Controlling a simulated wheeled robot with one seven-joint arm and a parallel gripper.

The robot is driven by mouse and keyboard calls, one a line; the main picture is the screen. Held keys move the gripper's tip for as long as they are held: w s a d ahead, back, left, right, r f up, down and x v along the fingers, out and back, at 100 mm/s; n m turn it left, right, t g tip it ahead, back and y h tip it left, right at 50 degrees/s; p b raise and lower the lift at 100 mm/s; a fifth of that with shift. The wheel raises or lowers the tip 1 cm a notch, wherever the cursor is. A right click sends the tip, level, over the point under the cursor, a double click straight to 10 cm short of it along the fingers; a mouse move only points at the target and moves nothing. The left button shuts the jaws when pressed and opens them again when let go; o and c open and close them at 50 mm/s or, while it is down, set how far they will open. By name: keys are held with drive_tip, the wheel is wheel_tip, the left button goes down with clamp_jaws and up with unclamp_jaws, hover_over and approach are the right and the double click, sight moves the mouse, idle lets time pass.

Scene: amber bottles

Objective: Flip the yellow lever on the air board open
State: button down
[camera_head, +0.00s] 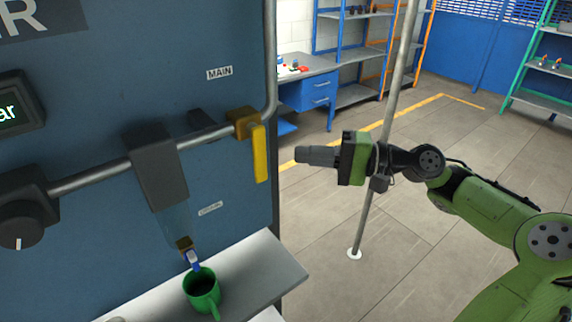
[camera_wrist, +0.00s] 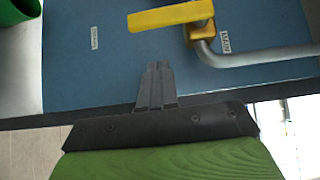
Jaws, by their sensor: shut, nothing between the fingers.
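The yellow lever (camera_head: 260,153) hangs straight down from a brass-coloured valve (camera_head: 243,120) on the pipe of the blue air board (camera_head: 105,90), below the MAIN label. In the wrist view the lever (camera_wrist: 170,16) lies across the top of the picture, with the pipe bend beside it. My gripper (camera_head: 300,155) is shut and empty, to the right of the lever in the head view, its fingers pointing left towards it with a gap between. In the wrist view the fingertips (camera_wrist: 157,68) sit below the lever, apart from it.
A green cup (camera_head: 202,290) stands on a pale shelf (camera_head: 262,268) under a grey filter unit (camera_head: 157,165). A black knob (camera_head: 24,215) is at the left. A grey vertical pole (camera_head: 372,200) stands close behind my wrist. Blue shelving is farther back.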

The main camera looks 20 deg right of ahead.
sight(257, 153)
drive_tip(key=a, duration=0.5)
drive_tip(key=shift+s+b, duration=0.3)
drive_tip(key=shift+s, duration=0.05)
drive_tip(key=shift+d, duration=0.1)
drive_tip(key=shift+w, duration=0.15)
